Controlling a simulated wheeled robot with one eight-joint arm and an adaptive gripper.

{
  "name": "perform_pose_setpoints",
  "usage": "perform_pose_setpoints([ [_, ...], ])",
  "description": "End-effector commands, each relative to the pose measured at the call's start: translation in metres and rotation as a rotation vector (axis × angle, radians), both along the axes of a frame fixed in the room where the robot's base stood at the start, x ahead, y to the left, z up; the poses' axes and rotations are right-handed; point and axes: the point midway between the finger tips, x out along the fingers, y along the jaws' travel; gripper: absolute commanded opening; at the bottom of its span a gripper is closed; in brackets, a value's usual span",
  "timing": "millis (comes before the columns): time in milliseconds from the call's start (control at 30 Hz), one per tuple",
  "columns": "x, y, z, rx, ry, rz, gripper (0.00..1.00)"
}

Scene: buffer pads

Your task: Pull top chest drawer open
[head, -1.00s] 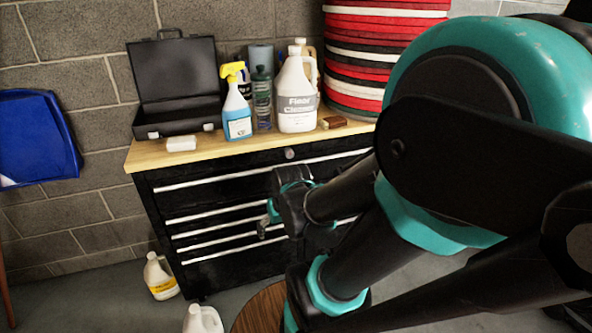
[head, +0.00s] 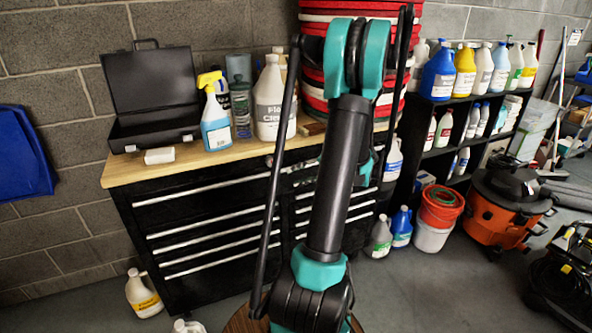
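The black tool chest (head: 185,225) stands against the wall under a light wooden top, with silver handle strips across its drawers. Its wide top drawer (head: 200,198) looks shut, and so do the drawers below it. Narrower drawers on the right side are partly covered by my arm. My arm rises in front of the chest and folds over at the top. A teal and dark part of my arm's end (head: 368,168) shows behind the link, in front of the chest's right side. My gripper's fingers are hidden or too small to make out, and I see no contact with a handle.
An open black case (head: 155,133), a spray bottle (head: 215,118) and jugs stand on the wooden top (head: 185,160). Jugs stand on the floor at left. Shelves of bottles, a red bucket (head: 440,207) and an orange vacuum (head: 500,205) are at right.

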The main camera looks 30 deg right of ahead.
Motion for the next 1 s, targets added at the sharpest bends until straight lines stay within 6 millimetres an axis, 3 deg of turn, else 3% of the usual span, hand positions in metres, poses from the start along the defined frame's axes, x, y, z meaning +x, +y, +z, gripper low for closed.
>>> perform_pose_setpoints([
  [33,-0.001,-0.027,-0.002,0.043,-0.028,-0.03,0.35],
  [200,-0.014,-0.096,-0.003,0.173,-0.14,-0.087,0.35],
  [300,-0.026,-0.125,-0.004,0.223,-0.195,-0.108,0.35],
  [433,-0.037,-0.146,-0.005,0.257,-0.238,-0.122,0.35],
  [667,-0.032,-0.143,-0.007,0.268,-0.253,-0.122,0.35],
  [1000,0.014,-0.099,-0.015,0.266,-0.252,-0.12,0.35],
])
